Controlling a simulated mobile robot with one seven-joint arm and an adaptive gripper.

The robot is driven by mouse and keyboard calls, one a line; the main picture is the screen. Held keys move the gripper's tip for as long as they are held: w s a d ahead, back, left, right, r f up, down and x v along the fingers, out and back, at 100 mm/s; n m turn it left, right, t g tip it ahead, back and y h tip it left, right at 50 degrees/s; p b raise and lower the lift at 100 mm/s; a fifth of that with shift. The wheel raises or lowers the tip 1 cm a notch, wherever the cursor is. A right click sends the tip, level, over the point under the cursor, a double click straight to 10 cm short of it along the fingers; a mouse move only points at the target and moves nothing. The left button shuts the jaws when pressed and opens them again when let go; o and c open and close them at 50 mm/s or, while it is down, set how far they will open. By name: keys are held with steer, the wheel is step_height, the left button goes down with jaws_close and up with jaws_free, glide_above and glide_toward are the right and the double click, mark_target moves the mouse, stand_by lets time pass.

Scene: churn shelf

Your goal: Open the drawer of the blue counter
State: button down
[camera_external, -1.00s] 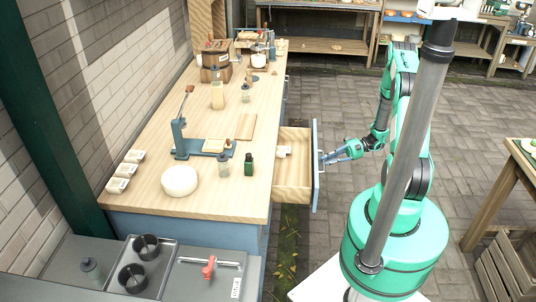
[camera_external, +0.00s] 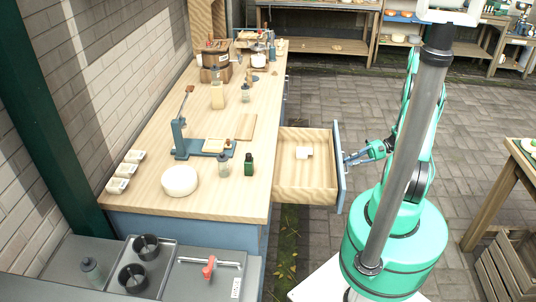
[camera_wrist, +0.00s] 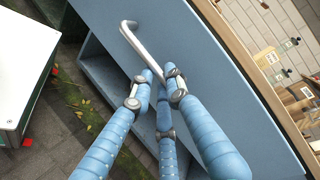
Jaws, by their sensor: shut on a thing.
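The blue counter (camera_external: 187,226) with a light wood top stands along the brick wall. Its drawer (camera_external: 308,178) is pulled well out to the right, and a small white block lies inside on the pale wood bottom. The drawer's blue front (camera_external: 340,165) faces my arm. In the wrist view the silver bar handle (camera_wrist: 140,45) runs diagonally across the blue front. My gripper (camera_external: 350,160) is at the handle. In the wrist view its blue fingers (camera_wrist: 160,90) close around the lower part of the bar.
Bottles, a white round (camera_external: 180,181), a blue press (camera_external: 180,138) and small cups stand on the counter top. A wooden table (camera_external: 520,160) and crate (camera_external: 507,265) are at the right. Paved floor is free behind my arm.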

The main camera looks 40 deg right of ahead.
steer(key=c, duration=1.7)
jaws_free()
steer(key=shift+o, duration=0.2)
steer(key=shift+d, duration=0.1)
steer(key=v, duration=1.1)
steer(key=shift+d, duration=0.4)
steer(key=shift+r, duration=0.1)
